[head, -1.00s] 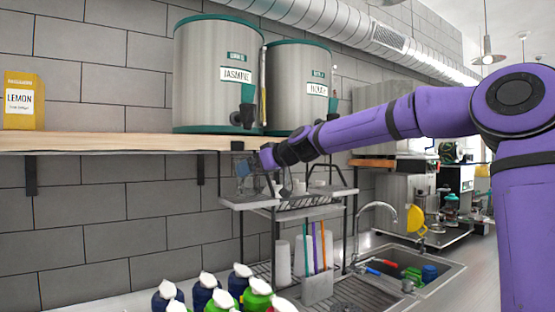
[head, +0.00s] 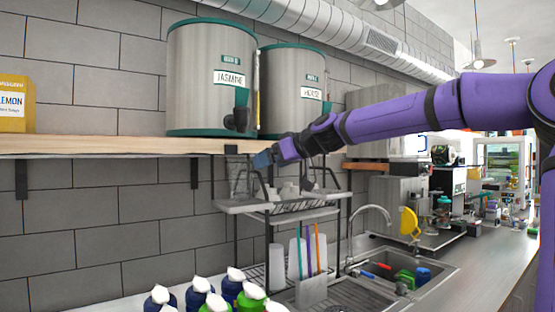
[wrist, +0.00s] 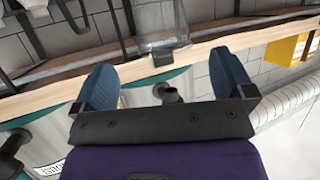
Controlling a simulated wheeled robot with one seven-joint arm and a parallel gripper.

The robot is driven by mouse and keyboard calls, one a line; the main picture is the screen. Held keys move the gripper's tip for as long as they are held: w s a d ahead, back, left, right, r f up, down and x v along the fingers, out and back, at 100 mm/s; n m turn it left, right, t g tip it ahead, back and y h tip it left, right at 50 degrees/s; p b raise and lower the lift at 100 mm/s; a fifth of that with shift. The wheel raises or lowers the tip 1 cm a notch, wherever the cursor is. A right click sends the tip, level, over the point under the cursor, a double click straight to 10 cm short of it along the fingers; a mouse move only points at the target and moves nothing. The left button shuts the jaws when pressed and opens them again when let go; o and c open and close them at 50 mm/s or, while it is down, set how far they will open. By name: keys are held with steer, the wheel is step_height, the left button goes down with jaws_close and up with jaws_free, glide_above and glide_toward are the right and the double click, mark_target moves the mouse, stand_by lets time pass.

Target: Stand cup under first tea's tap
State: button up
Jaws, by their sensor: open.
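A clear cup (head: 238,180) stands upright at the left end of the rack's upper level, below the wooden shelf. It also shows in the wrist view (wrist: 163,22), beyond my fingertips and seen upside down. My gripper (head: 262,160) is just to the right of the cup in the head view, at shelf-edge height. Its blue fingers (wrist: 165,76) are wide apart with nothing between them. The Jasmine dispenser (head: 212,85) stands on the shelf, with its dark tap (head: 238,118) overhanging near the front edge. A second dispenser (head: 293,92) stands to its right; its label is hard to read.
The wooden shelf (head: 90,144) runs above the metal rack (head: 283,222), which holds small white cups. Pump bottles (head: 230,287) stand at the front. A sink (head: 420,272) with faucet is right. A yellow Lemon box (head: 14,104) sits far left on the shelf.

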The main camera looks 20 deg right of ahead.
steer(key=shift+v, duration=0.85)
